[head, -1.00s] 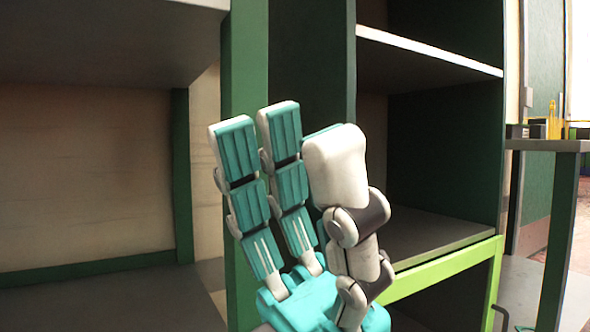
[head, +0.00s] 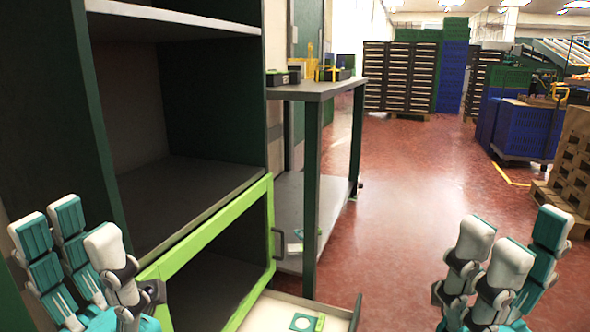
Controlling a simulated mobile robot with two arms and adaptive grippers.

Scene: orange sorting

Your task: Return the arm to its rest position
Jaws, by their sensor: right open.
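My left gripper (head: 76,230) is at the lower left of the head view, in front of the dark green shelf unit. Its teal and white fingers are spread and nothing is between them. My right gripper (head: 523,238) is at the lower right, over the red floor, with its fingers apart and empty. Both grippers point upward in the picture and touch nothing that I can see. The arms behind them are mostly out of frame.
The shelf unit (head: 185,95) with a bright green frame (head: 222,228) stands on the left. An open drawer (head: 275,312) juts out at the bottom centre. A table (head: 318,90) stands behind it. Stacked crates (head: 400,75) and wooden pallets (head: 572,150) lie farther off. The red floor (head: 405,190) is clear.

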